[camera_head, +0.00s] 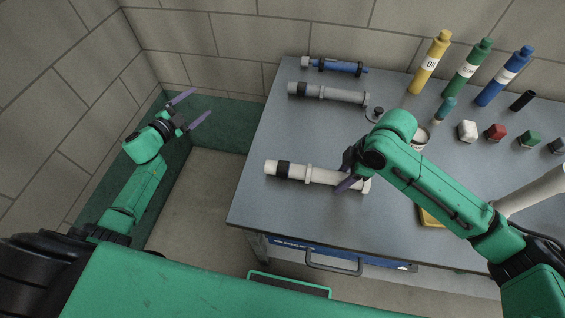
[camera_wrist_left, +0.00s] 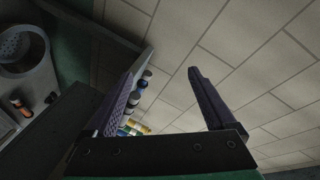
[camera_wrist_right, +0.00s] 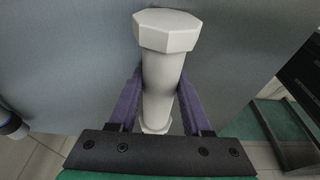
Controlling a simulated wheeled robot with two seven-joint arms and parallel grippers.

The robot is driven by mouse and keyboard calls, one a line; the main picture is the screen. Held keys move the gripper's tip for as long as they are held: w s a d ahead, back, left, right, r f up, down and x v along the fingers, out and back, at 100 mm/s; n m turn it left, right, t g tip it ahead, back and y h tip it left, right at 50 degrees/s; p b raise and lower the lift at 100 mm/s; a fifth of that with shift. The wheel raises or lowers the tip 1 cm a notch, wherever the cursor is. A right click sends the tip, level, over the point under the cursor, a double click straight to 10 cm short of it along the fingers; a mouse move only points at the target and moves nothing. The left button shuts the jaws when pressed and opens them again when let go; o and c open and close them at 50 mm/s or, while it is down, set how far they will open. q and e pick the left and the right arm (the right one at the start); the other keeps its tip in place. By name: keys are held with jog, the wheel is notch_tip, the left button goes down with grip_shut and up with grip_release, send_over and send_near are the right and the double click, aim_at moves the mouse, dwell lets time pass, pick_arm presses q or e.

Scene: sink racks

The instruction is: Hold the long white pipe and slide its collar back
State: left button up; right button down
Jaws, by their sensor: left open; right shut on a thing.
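The long white pipe (camera_head: 325,175) lies along the front left part of the table in the head view. It has a dark band (camera_head: 283,168) near its left end and a pale raised ring just right of that. My right gripper (camera_head: 350,178) is shut on the white pipe near its right end. In the right wrist view the pipe (camera_wrist_right: 163,80) stands between the two fingers, its faceted white end beyond them. My left gripper (camera_head: 197,105) is open and empty, off the table's left side. Its spread fingers (camera_wrist_left: 160,75) also show in the left wrist view.
A grey pipe (camera_head: 345,95) with a dark band and a blue tube (camera_head: 340,67) lie further back on the table (camera_head: 262,205). Yellow, green and blue bottles (camera_head: 468,70) stand at the back right. Small coloured blocks (camera_head: 495,131) sit before them. The table's left edge is clear.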

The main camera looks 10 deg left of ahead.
pick_arm(q)
jog(key=s+d+r+m+g+h, duration=0.1)
jog(key=d+r+m+g+h, duration=0.3)
jog(key=d+r+m, duration=0.45)
jog(key=d+r+m+g+h, duration=0.45)
jog(key=d+m, duration=0.55)
jog(key=d, duration=0.3)
jog(key=m+g+y, duration=0.7)
jog(key=m+y, duration=0.1)
jog(key=m, duration=1)
send_over(281, 164)
jog(key=w+d, duration=0.1)
jog(key=shift+h, duration=0.25)
jog(key=f, duration=0.4)
jog(key=shift+w+d, duration=0.1)
jog(key=shift+w, duration=0.1)
jog(key=y, duration=0.1)
jog(key=s+a+f+m+y, duration=0.1)
jog(key=a+m+y, duration=0.1)
jog(key=shift+s+a+f+m, duration=0.2)
jog(key=shift+s+m, duration=0.05)
jog(key=shift+a+f+y, duration=0.15)
jog(key=shift+f+y, duration=0.1)
jog(key=shift+y, duration=0.05)
jog(key=f, duration=0.3)
jog(key=d+f, duration=0.1)
jog(key=f, duration=0.2)
jog(key=d+f, duration=0.1)
jog(key=f, duration=0.2)
jog(key=shift+f, duration=0.25)
